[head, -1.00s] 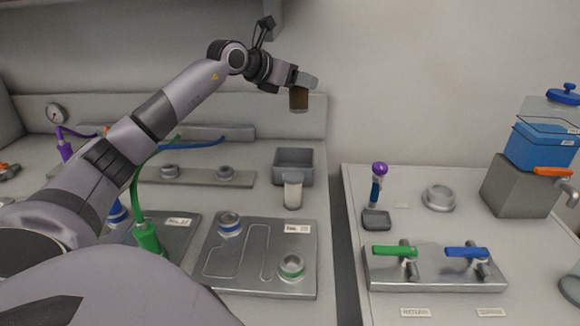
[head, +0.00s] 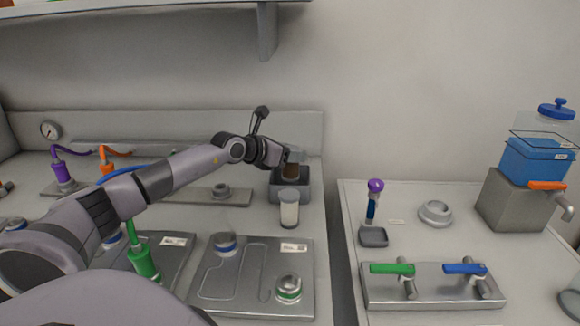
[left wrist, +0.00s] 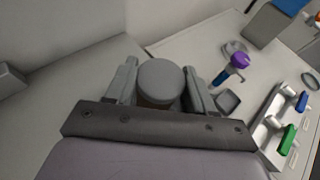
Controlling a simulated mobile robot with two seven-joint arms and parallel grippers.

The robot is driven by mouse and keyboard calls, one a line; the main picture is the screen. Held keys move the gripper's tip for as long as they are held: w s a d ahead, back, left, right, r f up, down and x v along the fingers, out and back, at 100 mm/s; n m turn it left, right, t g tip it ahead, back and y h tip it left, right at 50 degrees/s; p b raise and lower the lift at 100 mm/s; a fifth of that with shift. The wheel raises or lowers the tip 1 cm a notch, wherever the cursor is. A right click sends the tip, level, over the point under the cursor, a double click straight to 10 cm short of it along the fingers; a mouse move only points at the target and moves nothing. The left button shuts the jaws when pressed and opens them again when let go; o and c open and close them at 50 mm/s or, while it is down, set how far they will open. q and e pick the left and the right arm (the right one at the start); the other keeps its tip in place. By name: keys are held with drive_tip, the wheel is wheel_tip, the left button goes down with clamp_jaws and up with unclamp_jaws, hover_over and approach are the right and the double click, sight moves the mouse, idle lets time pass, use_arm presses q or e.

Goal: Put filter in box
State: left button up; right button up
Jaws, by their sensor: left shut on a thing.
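The filter is a short cylinder with a brown body (head: 291,171); in the left wrist view its round grey cap (left wrist: 161,80) sits between the two fingers. My left gripper (head: 294,156) is shut on it. My right gripper is not in view.
A metal plate (head: 230,296) with round fittings lies nearer. A gap separates this bench from the right bench, which holds a valve block (head: 430,292), a purple-topped tool (head: 374,200) and a blue tank (head: 535,160).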

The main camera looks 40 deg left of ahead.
sight(290, 167)
use_arm(q)
drive_tip(key=shift+f, duration=2.15)
drive_tip(key=shift+f, duration=0.1)
drive_tip(key=o, duration=1)
drive_tip(key=shift+o, duration=0.2)
